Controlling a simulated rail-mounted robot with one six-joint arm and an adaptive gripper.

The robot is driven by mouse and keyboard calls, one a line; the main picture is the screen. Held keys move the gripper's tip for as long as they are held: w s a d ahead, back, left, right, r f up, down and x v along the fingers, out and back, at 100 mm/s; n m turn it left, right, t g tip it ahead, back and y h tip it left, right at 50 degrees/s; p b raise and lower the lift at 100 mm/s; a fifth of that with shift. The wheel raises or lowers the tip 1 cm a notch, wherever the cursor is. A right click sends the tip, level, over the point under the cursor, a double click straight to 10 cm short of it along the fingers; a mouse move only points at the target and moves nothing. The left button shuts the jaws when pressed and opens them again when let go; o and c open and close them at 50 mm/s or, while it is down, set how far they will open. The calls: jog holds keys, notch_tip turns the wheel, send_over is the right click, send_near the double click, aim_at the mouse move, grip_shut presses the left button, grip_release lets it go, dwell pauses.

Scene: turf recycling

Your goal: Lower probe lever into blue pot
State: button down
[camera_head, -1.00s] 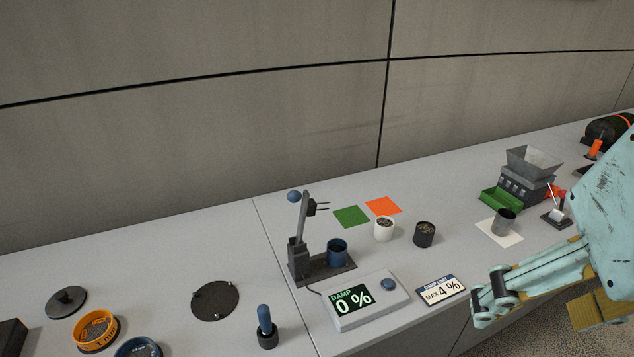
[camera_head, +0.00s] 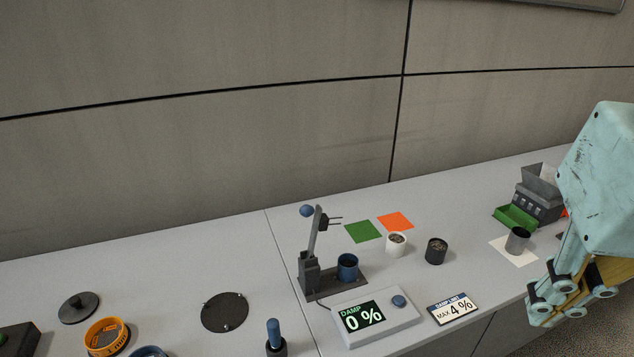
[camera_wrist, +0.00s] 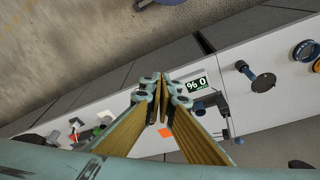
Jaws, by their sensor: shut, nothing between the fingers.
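The probe lever (camera_head: 318,232) stands raised on its dark stand, with a blue knob (camera_head: 306,211) at its top and two thin prongs pointing right. The blue pot (camera_head: 347,268) sits upright on the stand's base, below the prongs. A grey meter box (camera_head: 376,316) in front reads DAMP 0 %. My gripper (camera_wrist: 163,78) is shut and empty in the wrist view, above the bench's front side. In the head view my gripper (camera_head: 565,306) hangs at the right, well apart from the lever and pot.
A white cup (camera_head: 396,244) and a black cup (camera_head: 436,251) stand right of the stand, near green (camera_head: 363,232) and orange (camera_head: 395,221) squares. A sign (camera_head: 453,308) reads MAX 4 %. A blue-handled tool (camera_head: 274,336) stands front left.

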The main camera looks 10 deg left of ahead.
jog(key=w+a+m+g+h+p, duration=0.2)
jog(key=w, duration=0.8)
jog(key=w+a+m+g+h+p, duration=0.1)
jog(key=w+a+m+g+p, duration=0.1)
jog(key=w, duration=0.8)
jog(key=w+a+f+n+t+h+p, duration=0.1)
jog(key=w+a+p, duration=0.1)
jog(key=w+a, duration=0.4)
jog(key=w+a+f+t+h+p, duration=0.1)
jog(key=w+a+p, duration=0.15)
jog(key=a, duration=0.55)
jog(key=w+a+f+n+t+p, duration=0.1)
jog(key=a+f+t+p, duration=0.1)
jog(key=a, duration=1.3)
jog(key=w+a+f+n+t+p, duration=0.1)
jog(key=a+f, duration=0.3)
jog(key=a, duration=1.1)
jog(key=shift+f+n+t+h+p, duration=0.2)
jog(key=shift+n+t+h+p, duration=0.15)
jog(key=shift+t+p, duration=0.3)
jog(key=shift+f, duration=0.1)
